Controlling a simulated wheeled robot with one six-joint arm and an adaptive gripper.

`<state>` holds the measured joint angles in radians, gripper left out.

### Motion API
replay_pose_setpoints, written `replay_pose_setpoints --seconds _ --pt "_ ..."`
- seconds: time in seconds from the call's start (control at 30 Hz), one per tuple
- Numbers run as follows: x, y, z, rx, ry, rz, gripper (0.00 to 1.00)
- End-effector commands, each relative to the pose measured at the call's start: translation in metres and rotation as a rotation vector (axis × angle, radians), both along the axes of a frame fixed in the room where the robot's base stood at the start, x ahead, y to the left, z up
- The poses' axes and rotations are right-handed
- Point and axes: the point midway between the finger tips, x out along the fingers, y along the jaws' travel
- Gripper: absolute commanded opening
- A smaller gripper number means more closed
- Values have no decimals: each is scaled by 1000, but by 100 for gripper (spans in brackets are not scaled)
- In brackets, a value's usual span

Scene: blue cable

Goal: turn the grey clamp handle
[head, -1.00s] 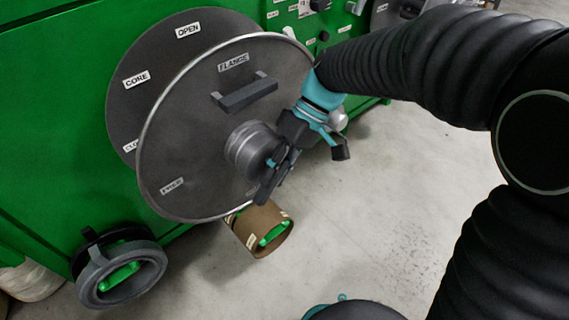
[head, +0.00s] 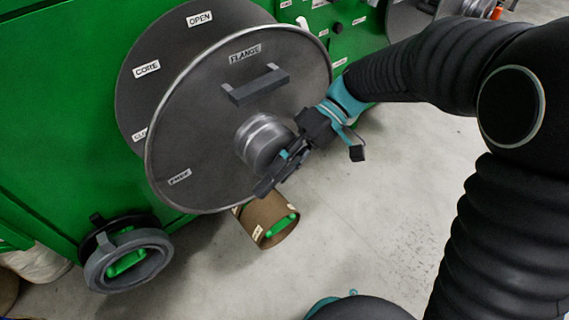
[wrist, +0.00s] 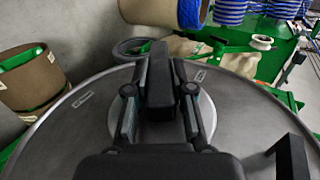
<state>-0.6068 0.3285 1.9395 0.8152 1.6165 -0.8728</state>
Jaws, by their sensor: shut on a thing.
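The silver hub (head: 258,146) sits at the centre of a large grey flange disc (head: 205,150) on the green machine. My gripper (head: 283,166) is in front of the hub, below and to its right in the head view. In the wrist view, my gripper's two fingers (wrist: 160,112) are closed on a dark grey bar, the clamp handle (wrist: 160,72), which stands between them over the hub. The gripper hides most of the handle in the head view. The disc carries FLANGE and FREE labels; OPEN and CORE labels are on the plate behind.
A dark bracket handle (head: 255,86) juts from the disc above the hub. A brown cardboard core (head: 258,230) is below the disc, and a grey ring (head: 130,268) is at lower left. Bare concrete floor (head: 350,215) lies to the right.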

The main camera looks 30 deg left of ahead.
Motion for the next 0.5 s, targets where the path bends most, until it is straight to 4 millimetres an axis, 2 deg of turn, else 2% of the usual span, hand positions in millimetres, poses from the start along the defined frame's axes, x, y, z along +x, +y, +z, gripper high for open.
replay_pose_setpoints --seconds 0.13,0.17,0.23,0.5 --pt "0 1 1 2 0 1 0" --pt "0 1 1 2 0 1 30" --pt "0 0 1 2 0 0 47" --pt "1 0 1 1 0 -2 48"
